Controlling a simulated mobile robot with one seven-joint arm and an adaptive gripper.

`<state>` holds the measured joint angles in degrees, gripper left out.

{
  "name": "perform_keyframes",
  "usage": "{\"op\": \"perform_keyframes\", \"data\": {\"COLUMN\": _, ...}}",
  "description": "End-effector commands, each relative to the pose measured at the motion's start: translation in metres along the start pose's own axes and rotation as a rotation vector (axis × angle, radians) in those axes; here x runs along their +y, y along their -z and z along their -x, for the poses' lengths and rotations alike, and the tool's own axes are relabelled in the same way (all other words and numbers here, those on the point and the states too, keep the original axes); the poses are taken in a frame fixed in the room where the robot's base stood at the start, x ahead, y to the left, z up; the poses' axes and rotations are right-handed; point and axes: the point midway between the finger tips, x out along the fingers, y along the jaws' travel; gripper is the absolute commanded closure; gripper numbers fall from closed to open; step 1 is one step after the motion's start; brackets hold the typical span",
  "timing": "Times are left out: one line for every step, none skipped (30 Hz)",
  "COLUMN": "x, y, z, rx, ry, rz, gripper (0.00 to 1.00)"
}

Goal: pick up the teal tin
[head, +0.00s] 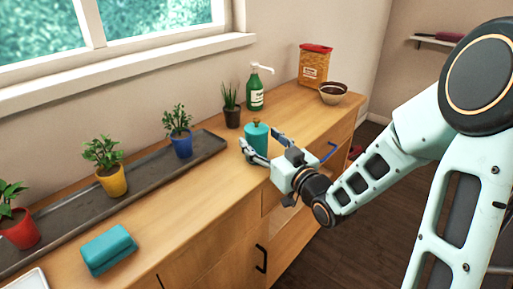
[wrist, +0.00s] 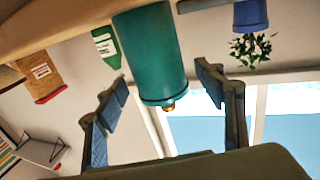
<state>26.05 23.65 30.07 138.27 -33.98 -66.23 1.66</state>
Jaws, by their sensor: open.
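The teal tin (head: 256,138) is a round canister with a small brass-coloured knob on its lid. It stands upright on the wooden counter, partly hidden by my gripper in the head view. In the wrist view, which is upside down, the tin (wrist: 152,52) shows large in the middle. My gripper (head: 262,142) is open and low beside the tin, with its fingers pointing toward it. In the wrist view the fingertips (wrist: 161,74) appear on either side of the tin with gaps; I cannot tell how far they reach around it.
A green pump bottle (head: 256,90) and a dark plant pot (head: 232,117) stand behind the tin. A blue pot (head: 182,146) is on the dark tray (head: 70,222) to the left. A bowl (head: 333,93) and bag (head: 314,66) stand at right.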

Motion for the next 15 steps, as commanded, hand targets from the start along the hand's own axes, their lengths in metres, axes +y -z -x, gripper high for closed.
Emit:
{"op": "perform_keyframes", "data": {"x": 0.0, "y": -0.001, "z": -0.009, "rx": 0.002, "ry": 0.001, "rz": -0.001, "gripper": 0.37}}
{"op": "perform_keyframes", "data": {"x": 0.0, "y": -0.001, "z": -0.013, "rx": 0.002, "ry": 0.0, "rz": 0.0, "gripper": 0.37}}
{"op": "perform_keyframes", "data": {"x": 0.0, "y": -0.001, "z": -0.018, "rx": 0.001, "ry": 0.001, "rz": 0.0, "gripper": 0.37}}
{"op": "perform_keyframes", "data": {"x": 0.0, "y": -0.001, "z": -0.021, "rx": 0.0, "ry": 0.001, "rz": 0.0, "gripper": 0.37}}
{"op": "perform_keyframes", "data": {"x": 0.0, "y": -0.001, "z": -0.024, "rx": 0.0, "ry": 0.001, "rz": -0.001, "gripper": 0.37}}
{"op": "perform_keyframes", "data": {"x": 0.0, "y": -0.001, "z": -0.026, "rx": 0.0, "ry": 0.0, "rz": -0.001, "gripper": 0.37}}
{"op": "perform_keyframes", "data": {"x": 0.0, "y": 0.0, "z": -0.027, "rx": 0.0, "ry": 0.0, "rz": -0.001, "gripper": 0.37}}
{"op": "perform_keyframes", "data": {"x": 0.0, "y": 0.0, "z": -0.028, "rx": 0.0, "ry": -0.001, "rz": -0.001, "gripper": 0.37}}
{"op": "perform_keyframes", "data": {"x": 0.0, "y": 0.0, "z": -0.029, "rx": 0.0, "ry": -0.001, "rz": -0.001, "gripper": 0.37}}
{"op": "perform_keyframes", "data": {"x": 0.0, "y": 0.0, "z": -0.029, "rx": 0.0, "ry": -0.001, "rz": -0.001, "gripper": 0.37}}
{"op": "perform_keyframes", "data": {"x": 0.001, "y": 0.0, "z": -0.028, "rx": 0.0, "ry": -0.001, "rz": -0.001, "gripper": 0.37}}
{"op": "perform_keyframes", "data": {"x": 0.001, "y": 0.0, "z": -0.028, "rx": 0.0, "ry": -0.001, "rz": -0.001, "gripper": 0.37}}
{"op": "perform_keyframes", "data": {"x": 0.0, "y": 0.0, "z": -0.028, "rx": 0.0, "ry": -0.001, "rz": -0.001, "gripper": 0.37}}
{"op": "perform_keyframes", "data": {"x": 0.0, "y": 0.0, "z": -0.028, "rx": 0.0, "ry": -0.001, "rz": -0.001, "gripper": 0.38}}
{"op": "perform_keyframes", "data": {"x": 0.0, "y": 0.0, "z": -0.028, "rx": 0.0, "ry": -0.001, "rz": -0.001, "gripper": 0.42}}
